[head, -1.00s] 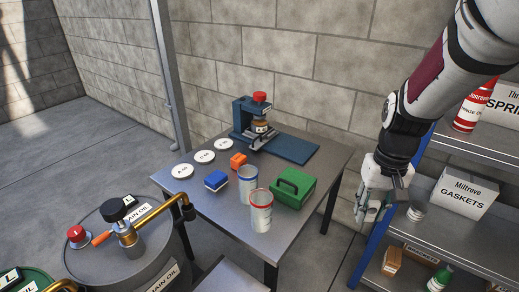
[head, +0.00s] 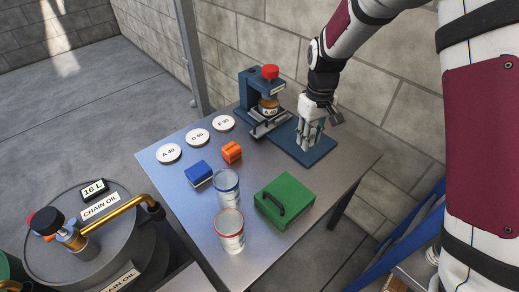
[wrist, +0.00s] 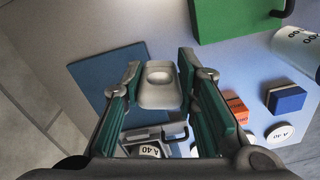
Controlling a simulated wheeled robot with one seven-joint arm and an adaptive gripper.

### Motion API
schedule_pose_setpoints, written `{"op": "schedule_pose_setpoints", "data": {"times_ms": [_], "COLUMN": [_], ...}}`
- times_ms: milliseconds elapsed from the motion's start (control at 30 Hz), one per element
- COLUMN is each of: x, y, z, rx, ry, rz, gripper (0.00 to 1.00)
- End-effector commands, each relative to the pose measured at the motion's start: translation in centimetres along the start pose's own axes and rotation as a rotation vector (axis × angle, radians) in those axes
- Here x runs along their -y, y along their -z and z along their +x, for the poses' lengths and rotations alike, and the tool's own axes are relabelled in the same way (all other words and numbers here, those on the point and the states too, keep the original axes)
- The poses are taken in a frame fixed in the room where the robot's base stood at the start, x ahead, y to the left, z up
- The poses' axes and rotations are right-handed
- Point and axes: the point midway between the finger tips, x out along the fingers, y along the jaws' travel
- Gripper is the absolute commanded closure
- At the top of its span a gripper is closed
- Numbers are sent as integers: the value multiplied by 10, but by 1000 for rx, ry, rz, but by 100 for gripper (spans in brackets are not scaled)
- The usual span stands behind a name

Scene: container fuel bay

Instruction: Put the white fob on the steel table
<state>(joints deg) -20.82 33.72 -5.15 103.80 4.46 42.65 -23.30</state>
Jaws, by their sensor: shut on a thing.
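My gripper (head: 309,143) is over the back right part of the steel table (head: 334,182), above a flat blue plate (head: 318,155). In the wrist view my gripper (wrist: 160,72) is shut on a pale grey-white fob (wrist: 158,94), which has an oval recess or hole. The fob sits between the green-padded fingers, with the blue plate and the table top (wrist: 232,70) below. In the head view the fob cannot be told apart from the fingers. I cannot tell how high it is above the plate.

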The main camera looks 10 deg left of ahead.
Motion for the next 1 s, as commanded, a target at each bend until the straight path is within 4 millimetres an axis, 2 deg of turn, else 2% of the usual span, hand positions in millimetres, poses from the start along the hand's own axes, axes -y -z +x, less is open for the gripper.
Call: {"op": "schedule_pose_setpoints", "data": {"times_ms": [33, 100, 200, 300, 600, 867, 1000], "x": [15, 32, 52, 61, 65, 65, 65], "y": [17, 36, 55, 64, 67, 67, 67], "z": [7, 16, 24, 31, 80, 100, 119], "rx": [2, 2, 1, 2, 4, 2, 4], "ry": [3, 2, 1, 0, -1, -1, -1], "rz": [-68, -144, -219, -259, -273, -272, -272], "gripper": [91, 91, 91, 91, 91, 91, 91]}}
